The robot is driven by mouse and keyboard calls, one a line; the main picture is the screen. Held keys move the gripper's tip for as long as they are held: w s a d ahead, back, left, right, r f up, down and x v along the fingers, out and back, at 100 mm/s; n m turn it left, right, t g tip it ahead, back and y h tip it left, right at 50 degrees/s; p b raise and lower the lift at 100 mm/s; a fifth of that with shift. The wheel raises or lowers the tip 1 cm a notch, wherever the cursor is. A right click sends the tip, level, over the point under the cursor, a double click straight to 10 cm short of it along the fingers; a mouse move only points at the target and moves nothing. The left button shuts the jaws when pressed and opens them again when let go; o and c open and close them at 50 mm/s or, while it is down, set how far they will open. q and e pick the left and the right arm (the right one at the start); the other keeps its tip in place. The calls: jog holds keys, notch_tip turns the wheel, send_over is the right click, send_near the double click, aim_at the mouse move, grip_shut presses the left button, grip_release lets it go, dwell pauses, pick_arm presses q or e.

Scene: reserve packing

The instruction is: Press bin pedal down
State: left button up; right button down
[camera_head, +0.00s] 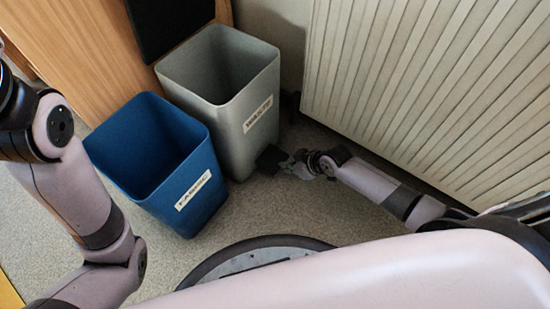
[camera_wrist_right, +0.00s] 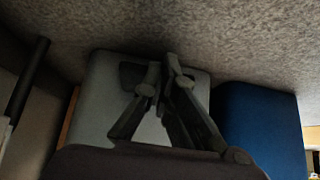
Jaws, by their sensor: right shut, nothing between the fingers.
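A grey bin (camera_head: 232,135) with a white label stands open-topped on the floor at the upper middle of the head view. Its dark pedal (camera_head: 270,157) sticks out low at the bin's right front corner. My right gripper (camera_head: 287,164) is shut and empty, low near the floor with its fingertips at the pedal. In the right wrist view the shut fingers (camera_wrist_right: 162,65) are in front of the grey bin (camera_wrist_right: 100,100), beside the dark pedal (camera_wrist_right: 130,75). I cannot tell whether they touch or press it. My left gripper is out of view; only its arm shows.
A blue bin (camera_head: 200,205) with a label stands left of the grey one. A black panel (camera_head: 165,20) is behind the grey bin, against a wooden surface (camera_head: 75,45). A ribbed pale radiator (camera_head: 420,80) is close to my right arm. Speckled floor (camera_head: 290,205) is clear in front.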

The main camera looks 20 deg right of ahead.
jog(key=v, duration=1.1)
jog(key=shift+s+d+r, duration=0.2)
jog(key=shift+s+r, duration=0.05)
